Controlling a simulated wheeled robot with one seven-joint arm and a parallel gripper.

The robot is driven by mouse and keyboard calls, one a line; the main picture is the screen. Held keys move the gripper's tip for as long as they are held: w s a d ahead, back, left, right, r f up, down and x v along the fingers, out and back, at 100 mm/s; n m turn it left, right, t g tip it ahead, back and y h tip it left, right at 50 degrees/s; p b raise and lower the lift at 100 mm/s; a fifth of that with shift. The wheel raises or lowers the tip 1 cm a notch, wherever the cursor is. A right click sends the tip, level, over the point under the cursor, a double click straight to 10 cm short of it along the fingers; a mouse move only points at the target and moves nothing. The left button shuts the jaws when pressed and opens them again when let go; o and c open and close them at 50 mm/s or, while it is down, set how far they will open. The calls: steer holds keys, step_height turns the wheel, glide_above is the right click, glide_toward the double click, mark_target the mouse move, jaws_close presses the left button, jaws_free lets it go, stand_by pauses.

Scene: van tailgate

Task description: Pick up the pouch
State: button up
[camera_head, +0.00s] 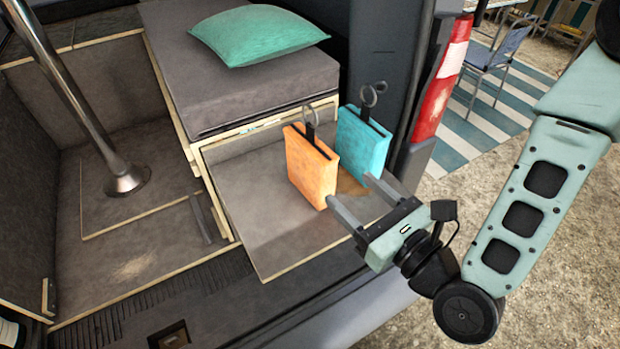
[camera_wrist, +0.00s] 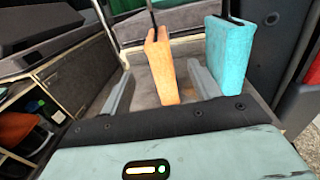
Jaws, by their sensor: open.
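Two pouches stand upright side by side on the van's low wooden floor box. One is an orange pouch (camera_head: 310,168) with a black strap and a ring on top. The other is a teal pouch (camera_head: 361,143), also with a strap and ring, just to its right. My gripper (camera_head: 347,192) is open and empty, its fingers pointing at the pouches from the front right. In the wrist view, the orange pouch (camera_wrist: 163,68) stands ahead between the two fingers, and the teal pouch (camera_wrist: 230,55) stands right of the right finger. Contact with either pouch cannot be told.
A grey cushioned bench (camera_head: 235,70) with a green pillow (camera_head: 258,35) stands behind the box. A metal pole (camera_head: 85,105) rises at the left. The van's door pillar and red tail light (camera_head: 440,80) are close on the right. The box floor (camera_head: 262,225) in front of the pouches is clear.

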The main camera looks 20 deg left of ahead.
mark_target(332, 171)
steer(key=shift+f+b+x, duration=0.15)
steer(key=shift+b+x, duration=0.65)
steer(key=shift+b, duration=0.85)
steer(key=shift+f+b+x, duration=0.15)
steer(key=shift+b+x, duration=0.7)
steer(key=shift+b, duration=0.8)
steer(key=shift+w+a+r+b, duration=0.1)
steer(key=shift+w+a+b, duration=0.25)
steer(key=shift+b, duration=0.45)
steer(key=shift+w+a+r+p, duration=0.25)
steer(key=shift+a+r+p, duration=0.05)
steer(key=shift+a+p, duration=0.35)
steer(key=shift+f+p+x, duration=0.15)
steer(key=shift+p+x, duration=0.2)
steer(key=shift+x, duration=0.65)
steer(key=shift+f+p+x, duration=0.15)
steer(key=shift+p+x, duration=0.15)
steer(key=shift+x, duration=0.75)
steer(key=shift+f+p+x, duration=0.2)
steer(key=shift+p+x, duration=0.15)
steer(key=shift+x, duration=0.65)
steer(key=c, duration=1.1)
